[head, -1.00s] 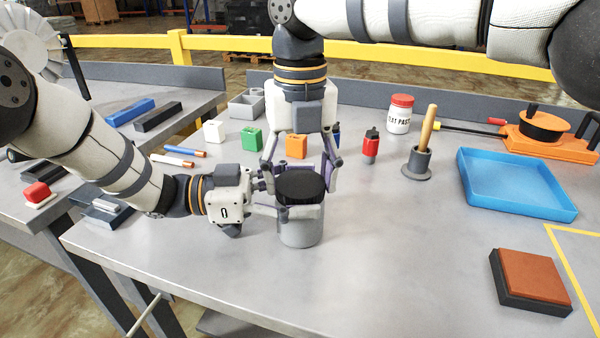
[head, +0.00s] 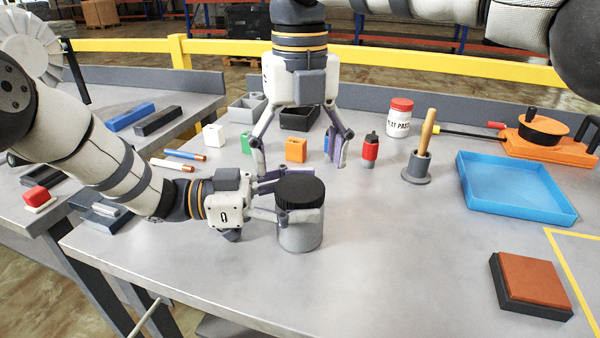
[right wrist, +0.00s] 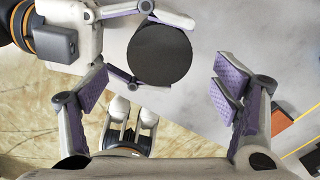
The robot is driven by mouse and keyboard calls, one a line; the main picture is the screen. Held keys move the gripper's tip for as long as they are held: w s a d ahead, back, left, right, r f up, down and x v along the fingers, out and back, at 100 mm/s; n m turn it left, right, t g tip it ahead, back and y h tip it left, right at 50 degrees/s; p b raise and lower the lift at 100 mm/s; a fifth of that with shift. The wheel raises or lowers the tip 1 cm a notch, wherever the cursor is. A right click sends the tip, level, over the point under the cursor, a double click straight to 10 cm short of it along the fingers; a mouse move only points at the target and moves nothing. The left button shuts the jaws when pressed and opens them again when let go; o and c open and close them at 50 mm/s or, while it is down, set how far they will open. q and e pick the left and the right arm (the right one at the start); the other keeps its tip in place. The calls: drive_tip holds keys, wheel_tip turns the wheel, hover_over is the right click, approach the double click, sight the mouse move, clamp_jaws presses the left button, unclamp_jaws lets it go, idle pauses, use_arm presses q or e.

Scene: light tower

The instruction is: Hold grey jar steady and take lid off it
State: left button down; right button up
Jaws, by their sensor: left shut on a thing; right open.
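The grey jar (head: 300,237) stands upright near the table's front edge. Its black lid (head: 300,190) sits on top of it. In the right wrist view the lid (right wrist: 160,54) shows from above as a dark disc. My left gripper (head: 290,196) is shut around the jar's upper part from the left, just below the lid. My right gripper (head: 300,160) is above and behind the jar, pointing down, with its fingers wide open and empty. In the right wrist view its purple pads (right wrist: 160,90) are spread apart, clear of the lid.

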sight(300, 186)
drive_tip(key=shift+r, duration=0.25)
drive_tip(key=shift+c, duration=0.2)
drive_tip(key=shift+r+m, duration=0.35)
drive_tip(key=shift+m, duration=0.25)
wheel_tip(300, 186, up, 2)
drive_tip(key=m, duration=0.5)
drive_tip(key=shift+r, duration=0.2)
drive_tip(key=shift+f+m, duration=0.3)
drive_tip(key=shift+f, duration=0.1)
wheel_tip(300, 186, down, 7)
drive_tip(key=shift+r, duration=0.1)
drive_tip(key=c, duration=1.2)
drive_tip(key=n, duration=0.6)
drive_tip(key=shift+n, duration=0.4)
